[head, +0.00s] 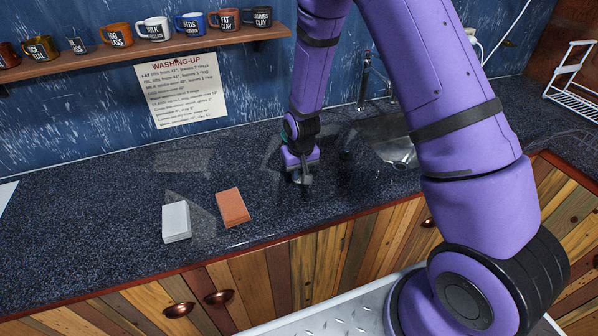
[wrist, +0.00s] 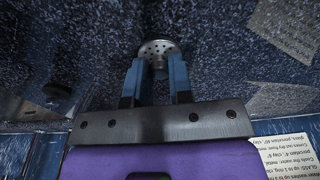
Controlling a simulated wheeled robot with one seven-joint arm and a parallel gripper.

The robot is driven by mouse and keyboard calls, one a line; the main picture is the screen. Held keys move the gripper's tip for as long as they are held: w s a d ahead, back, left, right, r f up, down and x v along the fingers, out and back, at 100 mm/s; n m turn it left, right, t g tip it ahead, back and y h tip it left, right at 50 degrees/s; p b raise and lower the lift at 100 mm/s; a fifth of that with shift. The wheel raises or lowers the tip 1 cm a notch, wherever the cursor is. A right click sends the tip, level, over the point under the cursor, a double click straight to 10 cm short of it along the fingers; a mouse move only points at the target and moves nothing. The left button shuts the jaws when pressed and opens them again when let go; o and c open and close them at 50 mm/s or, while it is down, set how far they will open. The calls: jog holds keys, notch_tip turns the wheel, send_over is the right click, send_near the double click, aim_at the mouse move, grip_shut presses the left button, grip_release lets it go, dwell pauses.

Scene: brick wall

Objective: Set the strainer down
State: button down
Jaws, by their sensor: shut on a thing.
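The strainer (wrist: 159,48) is a small round metal disc with holes, seen at the fingertips in the wrist view. My gripper (wrist: 157,72) is shut on it, with one blue-grey finger on each side of its lower part. In the head view my gripper (head: 303,184) points down at the dark speckled countertop (head: 110,215), left of the sink (head: 397,152). The strainer is mostly hidden by the gripper there. I cannot tell whether it touches the counter.
A white block (head: 176,222) and an orange-brown block (head: 233,207) lie on the counter left of my gripper. A tap (head: 364,80) stands behind the sink. A shelf (head: 150,51) of mugs and a washing-up notice (head: 181,90) are on the blue wall. A white rack (head: 575,85) stands far right.

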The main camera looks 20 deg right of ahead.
jog(key=shift+f, duration=0.35)
jog(key=c, duration=1)
grip_release()
jog(key=s+d+r+t, duration=0.1)
jog(key=s+r, duration=0.1)
jog(key=r, duration=0.9)
jog(key=s+d+r, duration=0.1)
jog(key=s+r, duration=0.2)
jog(key=r, duration=0.9)
jog(key=shift+s+d+r+t, duration=0.45)
jog(key=shift+s+d+r, duration=0.4)
jog(key=shift+s+r, duration=2.65)
jog(key=shift+s+d+r+t, duration=0.7)
jog(key=shift+s+r, duration=1.75)
jog(key=shift+s, duration=2.2)
jog(key=shift+s+d+r+t, duration=0.25)
jog(key=shift+s+d+r, duration=0.75)
jog(key=shift+s+r, duration=2.5)
